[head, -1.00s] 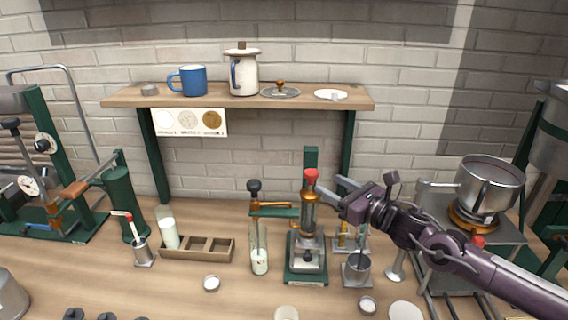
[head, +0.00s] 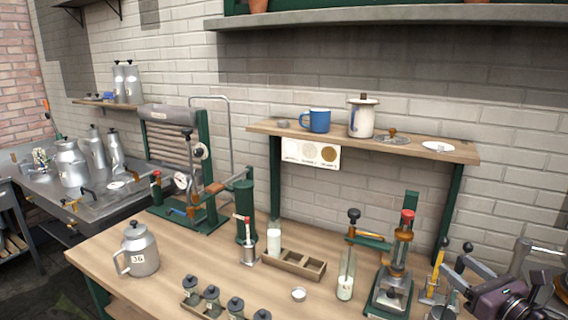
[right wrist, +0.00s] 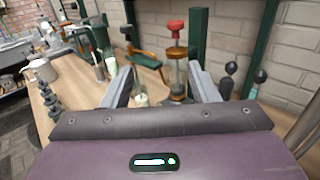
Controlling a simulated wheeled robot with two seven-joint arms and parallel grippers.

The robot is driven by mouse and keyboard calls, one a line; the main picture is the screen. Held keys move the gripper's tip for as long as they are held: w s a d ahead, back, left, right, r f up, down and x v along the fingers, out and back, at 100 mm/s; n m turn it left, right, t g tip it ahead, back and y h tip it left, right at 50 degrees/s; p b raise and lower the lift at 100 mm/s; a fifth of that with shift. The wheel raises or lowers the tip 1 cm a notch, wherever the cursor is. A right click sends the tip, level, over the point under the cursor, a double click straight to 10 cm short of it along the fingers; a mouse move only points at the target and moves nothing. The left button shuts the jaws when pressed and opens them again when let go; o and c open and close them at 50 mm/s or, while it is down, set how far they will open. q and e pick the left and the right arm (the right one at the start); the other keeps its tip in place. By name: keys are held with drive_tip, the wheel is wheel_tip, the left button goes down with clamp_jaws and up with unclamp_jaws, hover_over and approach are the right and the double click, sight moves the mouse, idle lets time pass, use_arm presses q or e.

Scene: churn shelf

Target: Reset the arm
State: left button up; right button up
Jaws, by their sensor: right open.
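My right gripper (head: 457,277) comes in at the lower right of the head view, its arm mostly cut off by the frame edge. In the right wrist view its two grey fingers (right wrist: 160,88) stand wide apart with nothing between them in their grip. The green stand with a red knob (head: 397,270) is just left of the gripper in the head view. It also shows beyond the fingers in the right wrist view (right wrist: 177,60). My left gripper is in neither view.
On the wooden table (head: 190,262) stand a grey can (head: 140,250), a wooden rack (head: 316,269), a glass cylinder (head: 346,277) and several small jars. The table's front left has free room.

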drive_tip(key=s+a+f+m+g+h, duration=0.25)
drive_tip(key=s+f+m+h, duration=0.2)
drive_tip(key=f+m, duration=0.55)
drive_tip(key=s+a+f+m+g+h, duration=0.3)
drive_tip(key=s+f+m, duration=0.4)
drive_tip(key=m, duration=0.6)
drive_tip(key=s+a+f+m+g+y, duration=0.3)
drive_tip(key=s+a+m+g, duration=0.6)
drive_tip(key=a+m, duration=0.5)
drive_tip(key=s+a+f, duration=0.1)
drive_tip(key=s+f, duration=0.2)
drive_tip(key=f, duration=2.6)
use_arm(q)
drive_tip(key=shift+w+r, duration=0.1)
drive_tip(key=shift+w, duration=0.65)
use_arm(e)
drive_tip(key=s+d+f+g, duration=0.1)
drive_tip(key=s+f, duration=0.8)
drive_tip(key=s, duration=0.1)
drive_tip(key=s+d+f+g, duration=0.1)
drive_tip(key=s+d+f, duration=0.1)
drive_tip(key=s+f, duration=0.8)
drive_tip(key=shift+s+d+n, duration=0.25)
drive_tip(key=shift+n, duration=0.15)
